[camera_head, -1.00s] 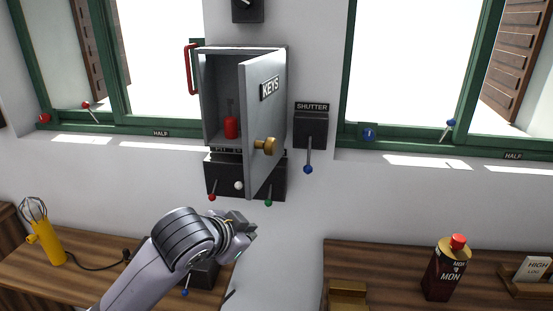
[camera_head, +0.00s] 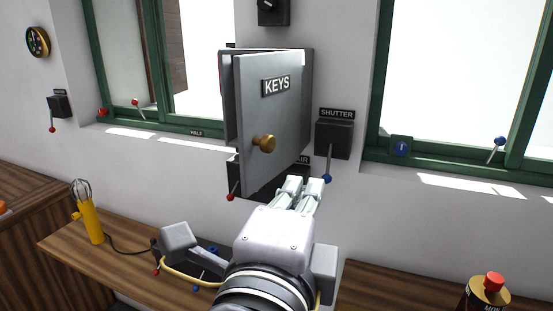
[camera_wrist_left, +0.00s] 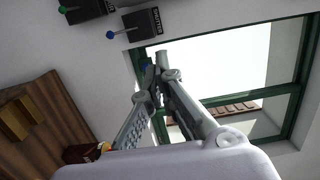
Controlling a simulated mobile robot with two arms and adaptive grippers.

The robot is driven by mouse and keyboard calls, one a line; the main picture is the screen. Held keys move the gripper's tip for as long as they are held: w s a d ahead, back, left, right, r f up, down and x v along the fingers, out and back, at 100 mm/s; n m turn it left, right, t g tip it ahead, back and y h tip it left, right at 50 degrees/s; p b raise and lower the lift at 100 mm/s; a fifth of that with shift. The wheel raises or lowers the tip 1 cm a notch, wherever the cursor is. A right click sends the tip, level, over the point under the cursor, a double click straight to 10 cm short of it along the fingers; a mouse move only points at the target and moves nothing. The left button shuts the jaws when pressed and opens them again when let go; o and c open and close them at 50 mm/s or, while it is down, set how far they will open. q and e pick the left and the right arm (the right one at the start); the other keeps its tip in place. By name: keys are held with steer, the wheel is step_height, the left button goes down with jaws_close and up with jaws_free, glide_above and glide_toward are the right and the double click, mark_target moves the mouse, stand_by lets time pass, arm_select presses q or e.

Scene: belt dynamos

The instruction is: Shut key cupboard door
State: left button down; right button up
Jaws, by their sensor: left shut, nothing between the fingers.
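The key cupboard door (camera_head: 272,112) is grey, with a KEYS plate (camera_head: 276,85) and a brass knob (camera_head: 264,143). It stands partly open. Its free left edge is away from the grey cupboard (camera_head: 229,100) behind it, and it hides most of the inside. My left gripper (camera_head: 305,182) is shut and empty. Its fingertips are below and to the right of the door's lower part, apart from the knob. The wrist view shows the same shut fingers (camera_wrist_left: 160,65), with the door out of that view. My right gripper is not in view.
The SHUTTER box (camera_head: 334,138) with its blue-knobbed lever (camera_head: 327,178) is just right of the cupboard, close to my fingers. A lever panel (camera_head: 238,183) is below the door. A yellow lamp (camera_head: 90,222) stands on the left wooden bench (camera_head: 65,245). Green-framed windows flank the cupboard.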

arm_select(q)
steer(key=w+a+p, duration=0.2)
steer(key=w+p, duration=0.6)
steer(key=w, duration=0.3)
steer(key=shift+w+a+p, duration=0.15)
steer(key=shift+w+p, duration=0.2)
steer(key=shift+p, duration=0.05)
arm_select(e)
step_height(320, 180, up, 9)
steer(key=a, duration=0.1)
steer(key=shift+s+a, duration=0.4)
arm_select(q)
steer(key=shift+f, duration=0.1)
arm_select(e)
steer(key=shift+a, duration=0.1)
